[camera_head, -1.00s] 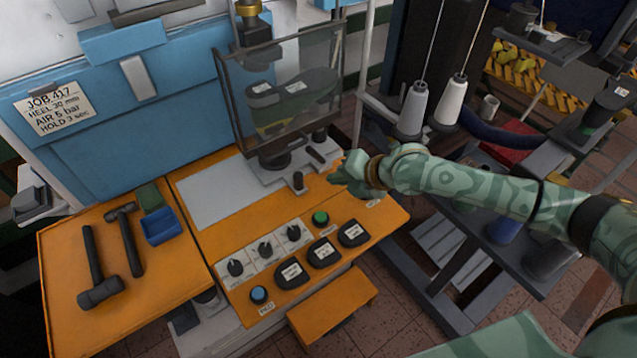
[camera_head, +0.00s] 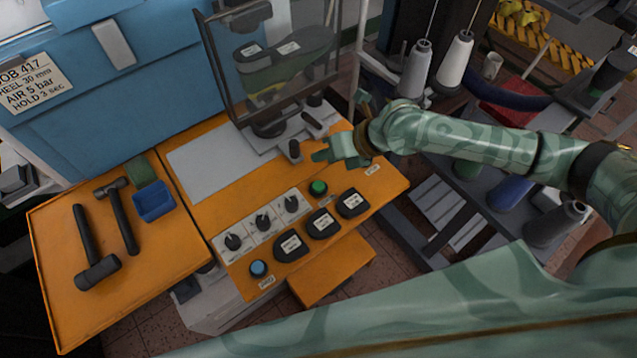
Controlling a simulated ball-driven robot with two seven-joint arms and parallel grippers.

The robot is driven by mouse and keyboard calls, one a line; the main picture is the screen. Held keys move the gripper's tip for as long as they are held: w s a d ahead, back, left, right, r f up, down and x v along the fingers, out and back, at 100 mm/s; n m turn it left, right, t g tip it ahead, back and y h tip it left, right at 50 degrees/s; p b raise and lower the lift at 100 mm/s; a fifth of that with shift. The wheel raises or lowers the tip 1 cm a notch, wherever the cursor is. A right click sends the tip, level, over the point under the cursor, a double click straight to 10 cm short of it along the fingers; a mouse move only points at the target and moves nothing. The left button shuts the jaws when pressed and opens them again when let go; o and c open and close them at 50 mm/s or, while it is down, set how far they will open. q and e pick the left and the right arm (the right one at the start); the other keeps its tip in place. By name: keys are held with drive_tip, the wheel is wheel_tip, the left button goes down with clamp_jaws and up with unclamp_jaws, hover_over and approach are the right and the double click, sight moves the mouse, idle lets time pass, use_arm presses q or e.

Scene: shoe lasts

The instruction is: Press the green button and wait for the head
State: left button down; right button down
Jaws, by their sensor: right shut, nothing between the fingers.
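The green button (camera_head: 318,187) sits on the orange control panel (camera_head: 376,184), to the right of several black knobs. My right gripper (camera_head: 324,156) is shut and empty, a little above and behind the green button and apart from it in the picture. The press head (camera_head: 253,34) hangs above a shoe last (camera_head: 284,56), which shows through a clear guard (camera_head: 216,70). My left gripper is not in view; a green arm link of mine crosses the bottom of the picture.
Black labelled pads (camera_head: 322,223) and a blue button (camera_head: 258,268) sit along the panel's front. Thread cones (camera_head: 455,58) stand at the right. A posted card (camera_head: 32,86) hangs on the blue cabinet.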

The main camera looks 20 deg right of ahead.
sight(323, 187)
wheel_tip(323, 187, down, 8)
drive_tip(key=b, duration=0.6)
drive_tip(key=shift+f, duration=0.4)
idle(1.5)
drive_tip(key=shift+f+b, duration=0.4)
drive_tip(key=shift+b, duration=0.2)
drive_tip(key=shift+f+b, duration=0.45)
drive_tip(key=shift+f, duration=0.05)
idle(0.4)
drive_tip(key=shift+r, duration=0.15)
drive_tip(key=shift+r+p, duration=0.65)
drive_tip(key=shift+r, duration=0.15)
